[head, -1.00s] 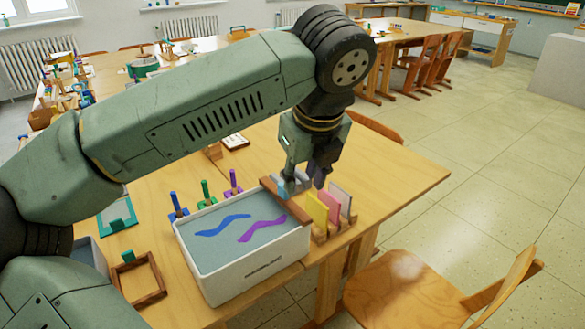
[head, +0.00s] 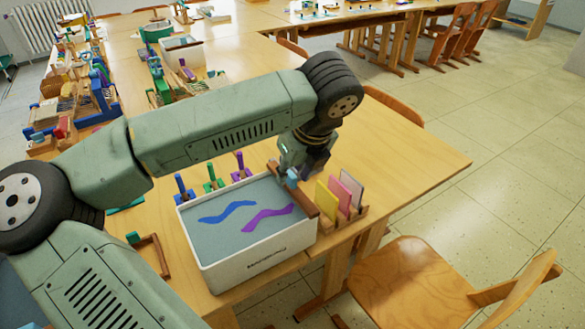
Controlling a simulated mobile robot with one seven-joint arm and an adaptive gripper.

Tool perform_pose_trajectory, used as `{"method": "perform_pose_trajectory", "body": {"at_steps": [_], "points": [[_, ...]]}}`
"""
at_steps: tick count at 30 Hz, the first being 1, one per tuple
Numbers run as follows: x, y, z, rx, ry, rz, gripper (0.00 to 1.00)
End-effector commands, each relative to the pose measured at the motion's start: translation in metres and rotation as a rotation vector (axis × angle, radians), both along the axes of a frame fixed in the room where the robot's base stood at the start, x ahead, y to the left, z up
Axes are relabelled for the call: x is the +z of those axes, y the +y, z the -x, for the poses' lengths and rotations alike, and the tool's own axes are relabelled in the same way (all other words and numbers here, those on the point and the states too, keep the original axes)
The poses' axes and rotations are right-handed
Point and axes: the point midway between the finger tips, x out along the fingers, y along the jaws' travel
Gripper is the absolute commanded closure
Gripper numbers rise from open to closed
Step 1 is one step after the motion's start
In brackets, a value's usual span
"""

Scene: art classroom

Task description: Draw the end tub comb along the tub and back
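The white tub (head: 258,262) stands near the table's front edge. Its grey-blue surface carries a wavy blue streak (head: 227,212) and a wavy purple streak (head: 268,215). The end tub comb (head: 304,203), a brown wooden bar with a light blue part (head: 292,178) on it, lies across the tub's right end. My gripper (head: 296,176) points down at this comb, by the light blue part. Its fingertips are small and partly hidden, so I cannot tell whether they are closed or touching the comb.
A wooden rack with yellow, pink and pale cards (head: 345,192) stands close to the tub's right. Blue, green and purple upright tools (head: 212,180) stand behind the tub. A chair (head: 415,285) is at the front right. The table's right part (head: 410,160) is clear.

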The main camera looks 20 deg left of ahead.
Motion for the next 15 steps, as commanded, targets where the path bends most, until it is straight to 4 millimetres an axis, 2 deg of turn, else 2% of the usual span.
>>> {"method": "perform_pose_trajectory", "body": {"at_steps": [4,12,15], "points": [[-0.0089,0.0025,-0.0021,-0.001,0.0,0.0,0.68],[-0.0112,0.0031,-0.0027,-0.001,0.0,0.0,0.68],[-0.0111,0.0031,-0.0026,-0.001,0.0,0.0,0.74]]}}
